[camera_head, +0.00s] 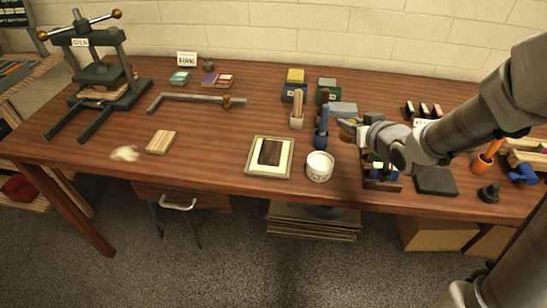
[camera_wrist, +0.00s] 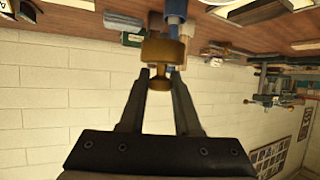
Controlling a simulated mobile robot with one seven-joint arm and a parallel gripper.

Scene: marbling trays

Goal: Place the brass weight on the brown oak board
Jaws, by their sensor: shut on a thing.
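My gripper (camera_head: 356,127) is shut on the brass weight (camera_head: 347,124), at the right of the table in the head view. In the wrist view the brass weight (camera_wrist: 163,50) sits between the two fingertips (camera_wrist: 161,76), with its narrow neck and knob gripped. It looks held above the table. A dark brown board (camera_head: 270,152) lies flat on a cream sheet in a grey-edged frame at the table's front middle, left of my gripper. It looks like the brown oak board. Its top is bare.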

